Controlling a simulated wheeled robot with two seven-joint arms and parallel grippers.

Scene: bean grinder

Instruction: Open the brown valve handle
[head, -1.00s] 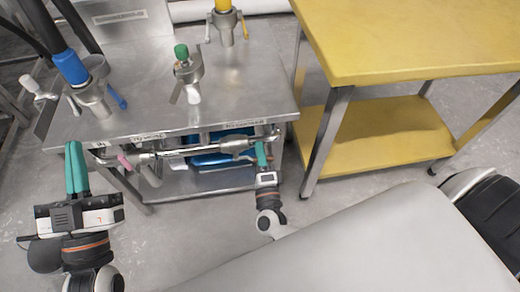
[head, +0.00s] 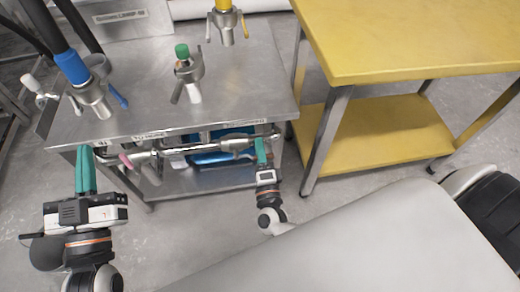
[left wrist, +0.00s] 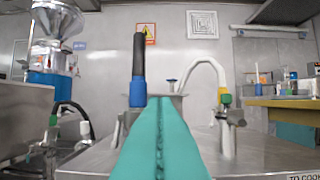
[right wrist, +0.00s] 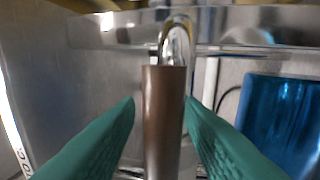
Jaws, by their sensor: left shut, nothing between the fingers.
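The brown valve handle (right wrist: 163,115) stands upright in the right wrist view, with a shiny metal fitting at its top. My right gripper (right wrist: 160,105) is open, with one teal finger on each side of the handle. The left finger is apart from it; I cannot tell whether the right one touches it. In the head view my right gripper (head: 261,152) is at the right end of the pipe under the tabletop, and the handle cannot be made out there. My left gripper (head: 85,168) is shut and empty, by the table's left front edge; its closed fingers fill the middle of the left wrist view (left wrist: 160,140).
The steel table (head: 150,105) carries fittings with blue (head: 71,66), green (head: 182,51) and yellow (head: 223,5) tops. A metal pipe (head: 185,148) with a pink handle (head: 126,160) runs below its front edge. A yellow table (head: 420,40) stands at the right.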

